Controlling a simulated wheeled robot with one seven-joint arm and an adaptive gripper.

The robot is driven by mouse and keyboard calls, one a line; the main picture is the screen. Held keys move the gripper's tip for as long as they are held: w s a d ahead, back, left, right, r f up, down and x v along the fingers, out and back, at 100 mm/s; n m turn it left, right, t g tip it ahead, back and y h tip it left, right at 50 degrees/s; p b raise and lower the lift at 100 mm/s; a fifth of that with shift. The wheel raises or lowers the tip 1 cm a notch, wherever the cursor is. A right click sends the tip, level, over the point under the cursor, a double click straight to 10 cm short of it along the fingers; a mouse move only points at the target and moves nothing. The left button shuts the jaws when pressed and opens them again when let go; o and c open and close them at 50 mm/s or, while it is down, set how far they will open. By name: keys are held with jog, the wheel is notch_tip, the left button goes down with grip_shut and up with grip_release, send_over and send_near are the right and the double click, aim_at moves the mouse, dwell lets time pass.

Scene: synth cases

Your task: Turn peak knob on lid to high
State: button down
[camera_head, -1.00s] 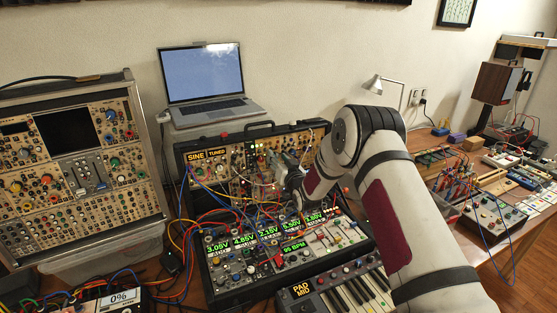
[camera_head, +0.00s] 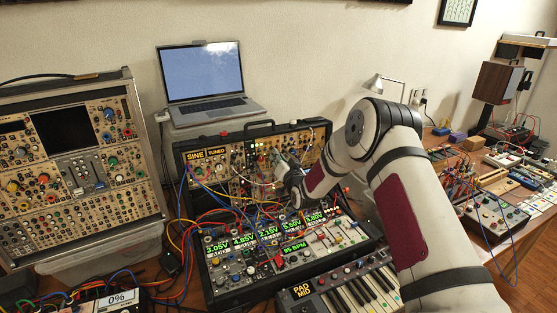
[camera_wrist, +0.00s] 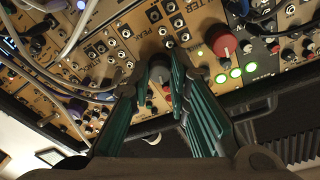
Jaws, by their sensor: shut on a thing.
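Patch cables (camera_head: 225,195) hang across the lid and lower panel close to my gripper. A large red knob (camera_wrist: 219,42) and lit green buttons (camera_wrist: 235,73) are to the right in the wrist view. A laptop (camera_head: 206,80) stands behind the case; a keyboard (camera_head: 350,295) lies in front.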

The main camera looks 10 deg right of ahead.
jog(key=shift+r+m+g+h+b, duration=0.15)
jog(key=shift+m+g+b, duration=0.35)
jog(key=shift+m, duration=3.2)
jog(key=shift+f+m+g+h+b, duration=0.15)
jog(key=shift+m+b, duration=0.5)
jog(key=shift+m, duration=3.05)
jog(key=shift+r, duration=0.1)
jog(key=c, duration=1.5)
grip_release()
jog(key=shift+d, duration=0.1)
jog(key=shift+s, duration=0.1)
jog(key=v, duration=1.1)
jog(key=shift+s+r, duration=0.2)
jog(key=shift+s, duration=0.2)
